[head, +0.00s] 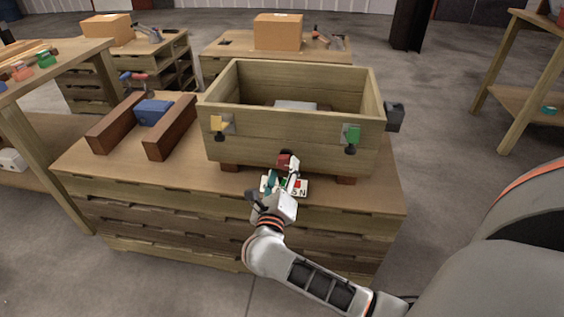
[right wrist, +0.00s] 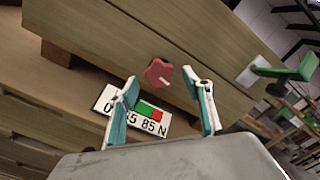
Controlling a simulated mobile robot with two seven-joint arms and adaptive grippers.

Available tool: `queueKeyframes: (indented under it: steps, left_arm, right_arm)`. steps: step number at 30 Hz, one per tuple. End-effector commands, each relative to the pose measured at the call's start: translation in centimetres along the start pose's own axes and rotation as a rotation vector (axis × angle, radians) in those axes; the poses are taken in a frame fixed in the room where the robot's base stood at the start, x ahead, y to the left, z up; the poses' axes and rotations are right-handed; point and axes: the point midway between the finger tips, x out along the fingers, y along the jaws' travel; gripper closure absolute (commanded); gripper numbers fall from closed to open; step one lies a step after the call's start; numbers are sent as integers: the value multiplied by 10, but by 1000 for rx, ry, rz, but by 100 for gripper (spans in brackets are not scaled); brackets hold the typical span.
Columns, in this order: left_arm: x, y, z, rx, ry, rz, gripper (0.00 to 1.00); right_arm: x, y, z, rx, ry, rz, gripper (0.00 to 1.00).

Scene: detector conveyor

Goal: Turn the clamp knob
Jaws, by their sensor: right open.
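The clamp knob is a red lobed knob (head: 285,161) low on the front of a wooden box (head: 290,136), near its middle. In the right wrist view the knob (right wrist: 159,73) shows a pale mark and lies between and beyond my fingertips. My right gripper (head: 281,178) is open in front of the box, close to the knob; in the right wrist view its two teal-padded fingers (right wrist: 168,80) stand apart with nothing between the pads. I cannot tell whether a finger touches the knob. My left gripper does not show.
A label plate (right wrist: 138,112) with digits and green and red patches lies below the knob. A yellow latch (head: 217,123) and a green latch (head: 352,134) sit on the box front. A blue block (head: 152,110) lies between brown rails (head: 171,137) at the left.

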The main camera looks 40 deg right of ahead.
Motion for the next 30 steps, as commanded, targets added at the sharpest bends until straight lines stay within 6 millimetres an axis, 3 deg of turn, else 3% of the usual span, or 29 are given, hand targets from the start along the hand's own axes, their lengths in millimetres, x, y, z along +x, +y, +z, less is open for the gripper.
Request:
queueKeyframes:
  steps: [3, 9, 19, 20, 24, 30]
  left_arm:
    - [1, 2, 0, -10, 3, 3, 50]
    - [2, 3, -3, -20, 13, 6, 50]
    - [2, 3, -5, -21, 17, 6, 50]
    - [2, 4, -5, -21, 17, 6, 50]
    - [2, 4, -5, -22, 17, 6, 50]
    - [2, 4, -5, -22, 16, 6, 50]
  right_arm:
    - [19, 1, -3, -5, 0, -1, 50]
    - [39, 1, -3, -5, 0, 1, 50]
    - [44, 0, -1, -3, 0, 0, 50]
    - [44, 0, -1, -3, 0, 0, 53]
    - [43, 0, -1, -3, 0, 1, 89]
    - [43, 1, -2, 0, 0, 1, 89]
